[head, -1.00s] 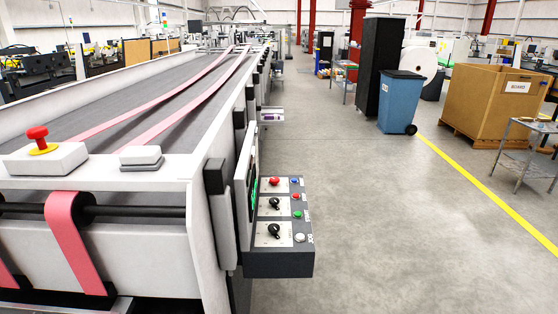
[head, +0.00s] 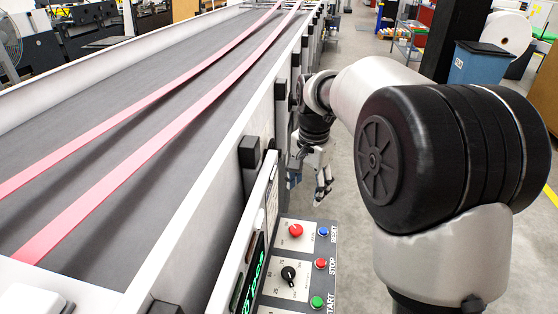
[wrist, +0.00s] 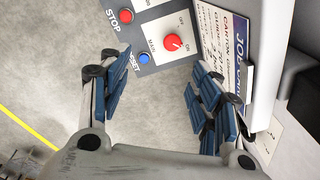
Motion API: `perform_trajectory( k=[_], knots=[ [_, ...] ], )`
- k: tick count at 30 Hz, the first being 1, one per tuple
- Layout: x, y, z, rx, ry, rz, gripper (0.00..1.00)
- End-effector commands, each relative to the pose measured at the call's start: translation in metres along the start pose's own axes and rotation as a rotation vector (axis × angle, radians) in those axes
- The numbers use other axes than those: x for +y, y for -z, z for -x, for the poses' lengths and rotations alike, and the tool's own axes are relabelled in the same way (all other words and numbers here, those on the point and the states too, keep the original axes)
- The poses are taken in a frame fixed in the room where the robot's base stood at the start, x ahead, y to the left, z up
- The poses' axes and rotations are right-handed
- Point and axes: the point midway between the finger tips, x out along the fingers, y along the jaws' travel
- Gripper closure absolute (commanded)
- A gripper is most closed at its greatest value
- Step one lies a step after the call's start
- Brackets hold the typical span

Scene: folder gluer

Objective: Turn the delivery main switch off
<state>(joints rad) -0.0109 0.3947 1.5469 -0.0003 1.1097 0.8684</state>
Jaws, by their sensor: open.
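The delivery main switch is a red rotary knob (head: 295,230) on a white plate at the far end of the control panel. In the wrist view the red knob (wrist: 172,42) has MAIN, OFF and ON lettering around it. Its small white mark seems to face the ON side, but this is hard to tell. My gripper (head: 308,188) hangs above and beyond the panel's far end, apart from the knob. In the wrist view my gripper (wrist: 153,72) is open and empty, with blue-padded fingers; the knob shows past the fingertips, nearer the right finger.
A blue RESET button (wrist: 144,58) and a red STOP button (wrist: 126,16) sit close to the knob. A green START button (head: 317,302) and a black knob (head: 289,274) are nearer. A card (wrist: 222,55) stands beside the panel.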

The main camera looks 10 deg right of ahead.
Motion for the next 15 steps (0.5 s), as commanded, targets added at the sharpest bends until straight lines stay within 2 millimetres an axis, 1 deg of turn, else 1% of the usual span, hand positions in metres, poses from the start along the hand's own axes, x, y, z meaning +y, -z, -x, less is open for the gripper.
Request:
perform_trajectory(
  k=[1,3,6,10,15],
  knots=[
    [-0.012,0.009,-0.010,-0.016,-0.019,-0.045,0.42],
    [-0.025,0.019,-0.026,-0.028,-0.037,-0.108,0.42],
    [-0.037,0.029,-0.045,-0.041,-0.058,-0.178,0.42],
    [-0.045,0.035,-0.060,-0.048,-0.072,-0.228,0.42],
    [-0.045,0.035,-0.077,-0.052,-0.079,-0.244,0.42]
  ],
)
